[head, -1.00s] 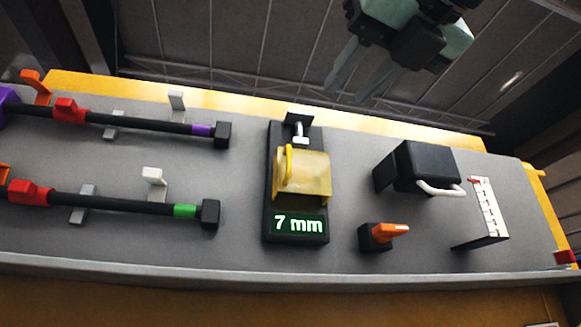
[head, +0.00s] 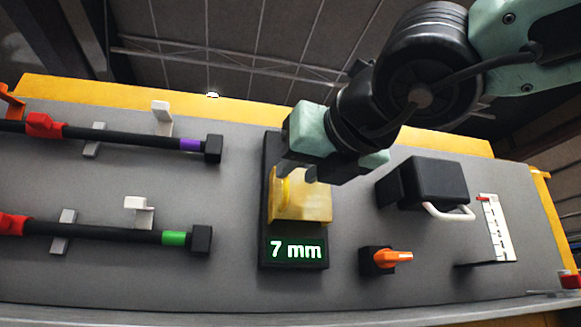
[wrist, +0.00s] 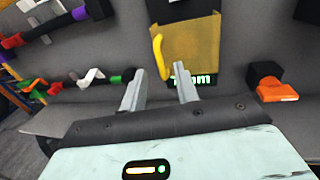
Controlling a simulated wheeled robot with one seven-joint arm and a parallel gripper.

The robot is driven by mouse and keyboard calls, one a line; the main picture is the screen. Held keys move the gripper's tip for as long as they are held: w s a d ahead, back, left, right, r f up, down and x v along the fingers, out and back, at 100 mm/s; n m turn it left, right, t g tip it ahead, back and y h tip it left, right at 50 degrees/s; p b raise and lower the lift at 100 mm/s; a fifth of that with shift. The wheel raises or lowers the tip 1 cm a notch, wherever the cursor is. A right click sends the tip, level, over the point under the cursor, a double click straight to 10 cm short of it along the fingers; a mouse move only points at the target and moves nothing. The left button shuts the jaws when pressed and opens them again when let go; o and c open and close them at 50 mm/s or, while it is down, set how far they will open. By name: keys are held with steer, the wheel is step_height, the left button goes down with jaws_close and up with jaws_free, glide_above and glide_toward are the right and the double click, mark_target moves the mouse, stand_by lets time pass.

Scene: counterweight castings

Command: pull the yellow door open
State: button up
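The yellow door (head: 308,205) is a small translucent panel on a black unit with a green "7 mm" display (head: 297,250) below it, at the middle of the grey board in the head view. In the wrist view the door (wrist: 195,45) is at the upper middle, with its yellow bar handle (wrist: 161,56) along its left edge. My gripper (wrist: 159,92) is open, its two grey fingers apart just below the handle in the picture, with nothing between them.
Right of the unit are a black box with a white handle (head: 450,212), an orange lever (head: 392,257) and a white scale (head: 495,225). Two black bars (head: 125,232) with coloured bands and white hooks are at left.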

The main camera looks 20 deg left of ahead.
mark_target(288, 180)
steer(key=shift+p+x, duration=0.35)
steer(key=shift+x, duration=1.65)
jaws_close()
steer(key=shift+d, duration=0.1)
